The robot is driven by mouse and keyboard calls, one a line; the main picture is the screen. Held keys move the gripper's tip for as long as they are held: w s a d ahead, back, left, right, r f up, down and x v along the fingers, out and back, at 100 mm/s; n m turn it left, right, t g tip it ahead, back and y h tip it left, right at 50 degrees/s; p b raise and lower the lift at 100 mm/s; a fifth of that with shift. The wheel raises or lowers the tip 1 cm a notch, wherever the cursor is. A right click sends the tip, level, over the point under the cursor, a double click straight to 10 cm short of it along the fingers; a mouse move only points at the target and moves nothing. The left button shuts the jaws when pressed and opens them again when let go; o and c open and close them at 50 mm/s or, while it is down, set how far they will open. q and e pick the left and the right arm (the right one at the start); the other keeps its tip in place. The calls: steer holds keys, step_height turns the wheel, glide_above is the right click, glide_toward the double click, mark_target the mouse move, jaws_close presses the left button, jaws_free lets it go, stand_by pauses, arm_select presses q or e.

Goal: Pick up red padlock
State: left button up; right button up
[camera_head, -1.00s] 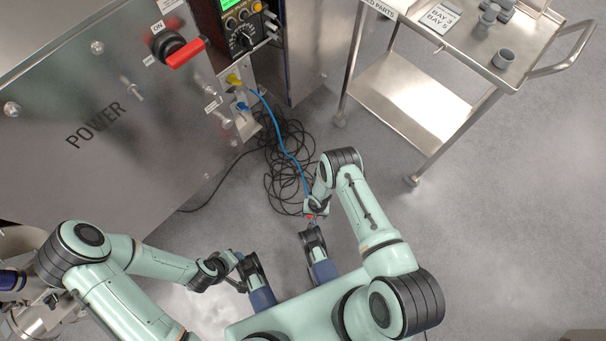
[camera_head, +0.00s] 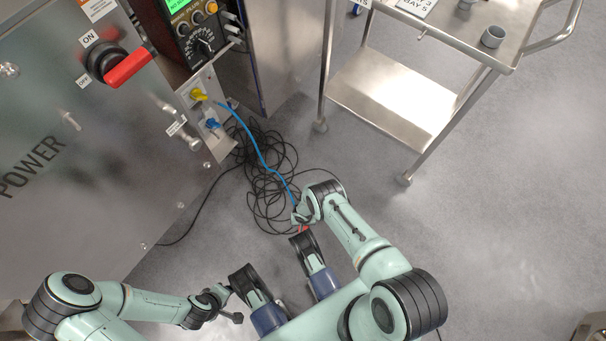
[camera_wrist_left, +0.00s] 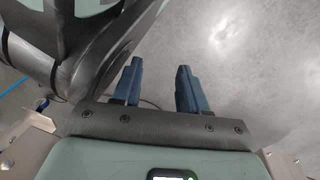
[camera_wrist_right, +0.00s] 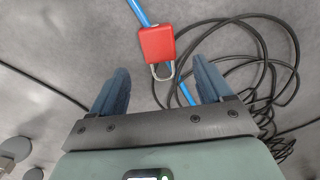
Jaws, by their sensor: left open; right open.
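In the right wrist view a red padlock (camera_wrist_right: 157,44) with a silver shackle lies ahead of the fingertips, near their middle. A blue cable passes at the padlock. My right gripper (camera_wrist_right: 158,84) is open and empty, its two blue fingers apart on either side of the shackle's line. In the head view only a small red bit of the padlock (camera_head: 305,228) shows beside my right wrist, mostly hidden by my arm. My left gripper (camera_wrist_left: 161,80) is open and empty over bare floor, close to a dark part of my own body.
Black cables (camera_head: 270,180) lie coiled on the floor around the blue cable (camera_head: 262,155). The metal power cabinet (camera_head: 75,215) with a red switch handle (camera_head: 128,68) stands at left. A steel cart (camera_head: 395,95) stands at upper right.

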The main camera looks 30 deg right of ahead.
steer(key=shift+s+f, duration=0.1)
steer(key=shift+f, duration=0.25)
step_height(320, 180, down, 4)
steer(key=b, duration=0.3)
steer(key=shift+s+a+f, duration=0.1)
steer(key=shift+s+f, duration=0.05)
steer(key=shift+f, duration=0.1)
steer(key=c, duration=1.3)
arm_select(q)
steer(key=s+f+g, duration=0.2)
steer(key=s+f, duration=0.1)
steer(key=s, duration=0.3)
steer(key=shift+s+a+f, duration=0.35)
steer(key=shift+f, duration=0.05)
steer(key=shift+w, duration=0.1)
arm_select(e)
steer(key=shift+r, duration=0.15)
arm_select(q)
steer(key=w+d+r+t+p, duration=0.2)
steer(key=w+r+t+p, duration=0.2)
steer(key=w+r+p, duration=0.5)
steer(key=s+d+r+m+g+h+p, duration=0.1)
steer(key=s+d+r+g, duration=0.1)
steer(key=r, duration=0.3)
steer(key=shift+s+d, duration=0.55)
steer(key=shift+s, duration=0.1)
arm_select(e)
steer(key=shift+r, duration=9.9)
